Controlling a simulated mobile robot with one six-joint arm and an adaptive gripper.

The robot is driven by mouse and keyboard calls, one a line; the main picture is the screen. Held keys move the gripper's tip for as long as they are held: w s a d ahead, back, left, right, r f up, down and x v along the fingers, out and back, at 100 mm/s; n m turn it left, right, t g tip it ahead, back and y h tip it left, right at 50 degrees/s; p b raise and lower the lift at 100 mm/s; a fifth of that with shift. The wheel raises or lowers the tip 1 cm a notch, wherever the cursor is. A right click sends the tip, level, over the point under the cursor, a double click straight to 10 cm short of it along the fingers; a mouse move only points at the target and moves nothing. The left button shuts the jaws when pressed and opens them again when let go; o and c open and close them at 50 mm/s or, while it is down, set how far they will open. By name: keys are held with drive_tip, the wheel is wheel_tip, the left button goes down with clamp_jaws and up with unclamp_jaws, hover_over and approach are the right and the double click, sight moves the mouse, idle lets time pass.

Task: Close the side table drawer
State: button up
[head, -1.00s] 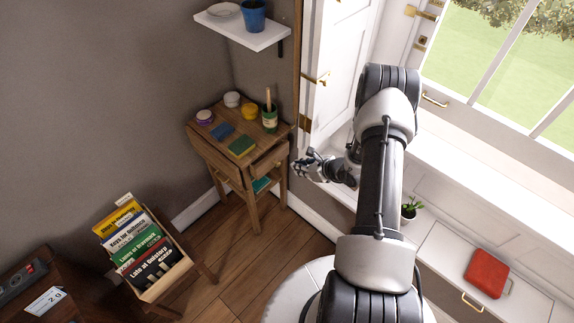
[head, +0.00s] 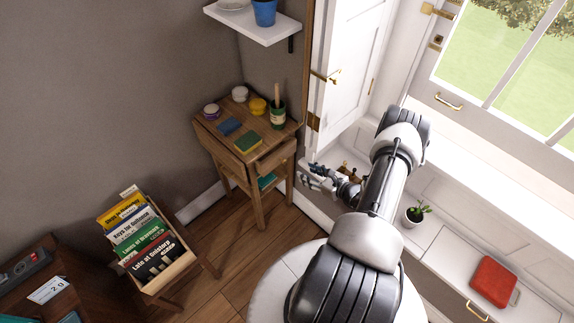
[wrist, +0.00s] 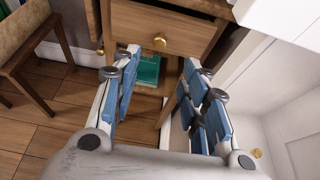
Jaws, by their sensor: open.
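The wooden side table (head: 242,125) stands against the grey wall in the head view. Its drawer (head: 274,160) appears pulled partly out on the side facing my arm. In the wrist view the drawer front (wrist: 150,22) is at the top, with a round brass knob (wrist: 160,41). My gripper (head: 306,174) is just right of the drawer in the head view, apart from it. In the wrist view my gripper (wrist: 160,85) is open and empty, its blue-padded fingers spread below the knob. The drawer's inside is hardly visible.
A book crate (head: 150,245) stands left. The white window seat (head: 450,245) and open shutter (head: 345,75) bound the right.

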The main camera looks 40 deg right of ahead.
sight(285, 162)
drive_tip(key=b+x, duration=0.3)
drive_tip(key=x, duration=0.9)
drive_tip(key=shift+s, duration=0.1)
clamp_jaws()
drive_tip(key=shift+a, duration=0.1)
